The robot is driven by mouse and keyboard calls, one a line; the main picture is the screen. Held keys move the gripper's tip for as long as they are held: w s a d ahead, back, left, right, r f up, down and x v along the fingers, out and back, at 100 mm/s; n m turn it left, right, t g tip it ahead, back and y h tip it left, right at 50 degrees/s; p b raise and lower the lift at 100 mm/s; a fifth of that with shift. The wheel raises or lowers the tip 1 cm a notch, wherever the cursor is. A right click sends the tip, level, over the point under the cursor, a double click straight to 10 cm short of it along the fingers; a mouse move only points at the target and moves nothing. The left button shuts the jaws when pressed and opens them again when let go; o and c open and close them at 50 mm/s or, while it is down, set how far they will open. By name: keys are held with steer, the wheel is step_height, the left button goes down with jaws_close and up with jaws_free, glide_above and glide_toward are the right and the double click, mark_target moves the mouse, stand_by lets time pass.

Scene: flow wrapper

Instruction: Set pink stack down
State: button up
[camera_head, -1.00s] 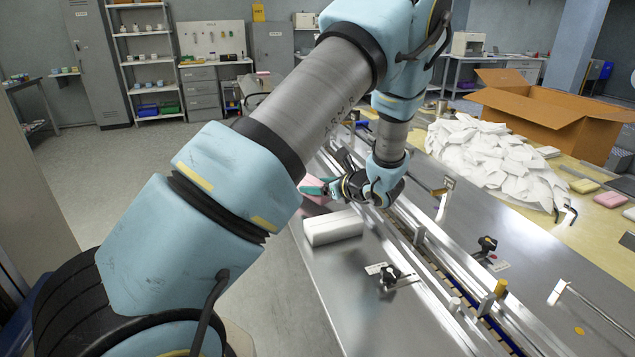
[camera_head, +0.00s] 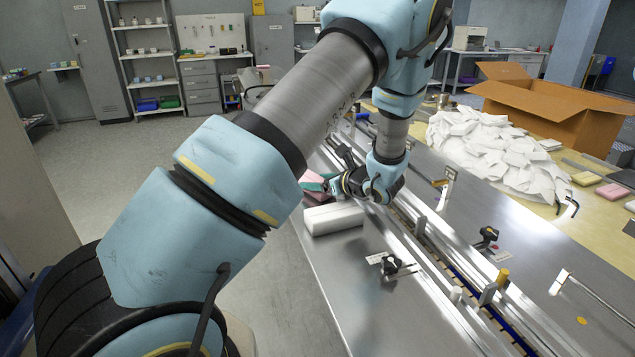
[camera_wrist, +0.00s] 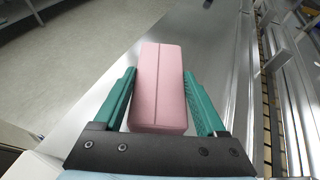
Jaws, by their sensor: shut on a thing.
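The pink stack (camera_wrist: 160,85) is a long block with a seam along its top. In the wrist view it lies between the two green fingers of my gripper (camera_wrist: 163,100), which are shut on it. In the head view only part of the pink stack (camera_head: 309,177) shows, behind the arm, with the green fingers of my gripper (camera_head: 322,183) at it. It is over the near metal ledge of the machine. I cannot tell whether its underside touches the metal.
A white stack (camera_head: 334,218) lies on the metal ledge, close in front of my gripper. Rails and a guide (camera_head: 430,235) run along the right. A clamp knob (camera_head: 390,265) stands nearer. White packets (camera_head: 485,150) and a cardboard box (camera_head: 550,105) are beyond.

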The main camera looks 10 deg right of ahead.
steer(key=shift+f, duration=0.35)
